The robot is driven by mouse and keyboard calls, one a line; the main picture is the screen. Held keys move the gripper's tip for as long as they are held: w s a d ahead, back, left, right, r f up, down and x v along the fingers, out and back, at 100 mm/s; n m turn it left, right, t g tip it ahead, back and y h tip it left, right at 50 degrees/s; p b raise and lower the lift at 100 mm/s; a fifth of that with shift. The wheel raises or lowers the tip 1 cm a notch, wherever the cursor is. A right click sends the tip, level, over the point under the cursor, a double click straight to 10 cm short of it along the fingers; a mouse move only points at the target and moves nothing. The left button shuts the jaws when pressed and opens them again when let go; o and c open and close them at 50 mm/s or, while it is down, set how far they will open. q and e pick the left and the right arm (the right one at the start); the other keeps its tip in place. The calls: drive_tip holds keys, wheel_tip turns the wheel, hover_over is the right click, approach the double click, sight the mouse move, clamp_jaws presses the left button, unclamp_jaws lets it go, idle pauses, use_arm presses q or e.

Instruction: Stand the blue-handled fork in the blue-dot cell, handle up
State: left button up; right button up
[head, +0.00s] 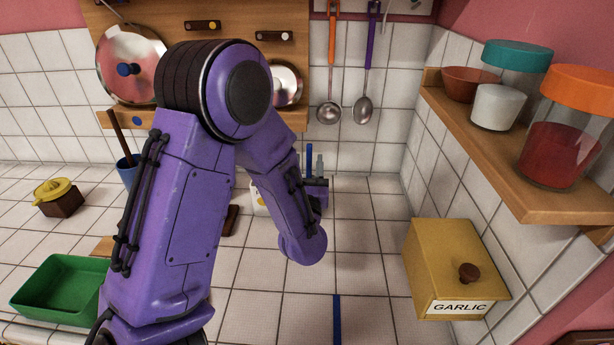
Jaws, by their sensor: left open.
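A thin blue strip (337,320) lies on the counter at the bottom of the head view, cut off by the lower edge. It looks like a handle; I cannot see tines. A white holder (257,198) with a yellow dot stands mostly hidden behind my left arm; no blue dot shows on it. Another blue handle (309,156) stands upright just beyond my left gripper (317,187), beside a grey upright piece. I cannot tell what it belongs to. My left gripper is open, small and partly hidden by its own wrist. My right gripper is out of view.
A green tray (60,288) and a yellow juicer (56,193) are at left. A blue cup (128,172) stands near the back wall. A yellow garlic box (455,265) and a jar shelf (480,130) bound the right. The counter right of my wrist is clear.

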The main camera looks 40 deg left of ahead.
use_arm(q)
drive_tip(key=p+v, duration=0.3)
drive_tip(key=v, duration=0.5)
drive_tip(key=shift+s+d, duration=0.2)
drive_tip(key=shift+s, duration=0.05)
drive_tip(key=shift+f, duration=0.1)
idle(0.4)
